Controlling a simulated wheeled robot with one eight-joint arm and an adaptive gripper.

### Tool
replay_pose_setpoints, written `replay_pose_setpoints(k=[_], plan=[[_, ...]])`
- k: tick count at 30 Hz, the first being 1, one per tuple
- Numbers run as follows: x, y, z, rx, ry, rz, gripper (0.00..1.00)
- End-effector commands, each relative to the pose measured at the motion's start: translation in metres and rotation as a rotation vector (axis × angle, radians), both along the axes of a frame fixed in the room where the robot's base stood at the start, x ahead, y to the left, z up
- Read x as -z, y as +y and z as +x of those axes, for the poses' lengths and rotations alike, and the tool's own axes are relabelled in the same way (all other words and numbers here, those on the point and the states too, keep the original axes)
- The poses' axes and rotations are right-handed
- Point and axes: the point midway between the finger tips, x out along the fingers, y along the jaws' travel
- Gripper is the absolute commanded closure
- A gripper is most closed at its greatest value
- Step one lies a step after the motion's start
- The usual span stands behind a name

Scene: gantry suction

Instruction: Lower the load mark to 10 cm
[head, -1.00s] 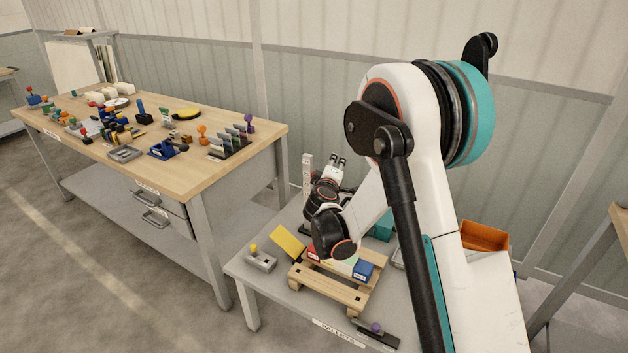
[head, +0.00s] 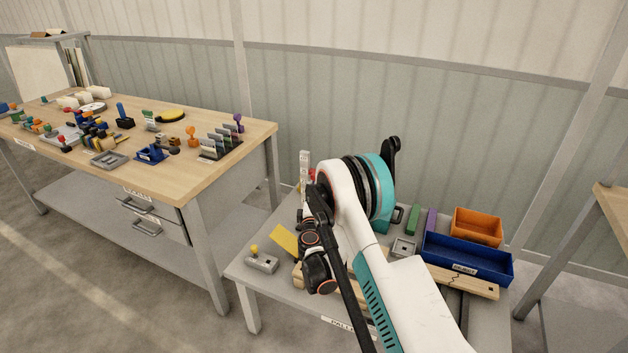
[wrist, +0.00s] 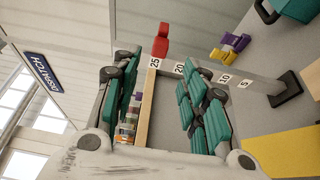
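A white upright scale post (head: 304,168) stands at the back left of the low table. In the wrist view the scale (wrist: 238,80) lies sideways, with labels from 5 near its dark foot to 25 at the far end. A red piece (wrist: 162,42) sits close to the 25 label; I cannot tell if it is the load mark. A bit of red (head: 312,174) also shows beside the post. My gripper (wrist: 157,72) is open, its teal-padded fingers apart, with the scale's upper part in view beyond them. I see nothing held. In the head view my arm hides the gripper.
On the low table are a yellow slanted panel (head: 284,239), a grey block with a yellow knob (head: 262,262), a blue bin (head: 468,258) and an orange bin (head: 478,227). A wooden strip (wrist: 145,108) shows between my fingers. A cluttered workbench (head: 230,165) stands left.

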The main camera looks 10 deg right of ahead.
Motion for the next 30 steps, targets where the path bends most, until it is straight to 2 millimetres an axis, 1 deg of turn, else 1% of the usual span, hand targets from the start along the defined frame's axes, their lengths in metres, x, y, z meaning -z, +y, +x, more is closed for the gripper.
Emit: replay_pose_setpoints(k=[1,9,15,21,29,30], plan=[[0.003,-0.003,0.010,0.001,0.000,0.000,0.60],[0.003,-0.015,0.062,0.001,0.000,0.001,0.60],[0.002,-0.021,0.089,-0.001,0.000,0.001,0.60],[0.000,-0.024,0.101,-0.001,0.000,0.001,0.60],[0.000,-0.024,0.102,-0.001,0.000,0.001,0.60],[0.000,-0.024,0.102,-0.001,0.000,0.001,0.65]])
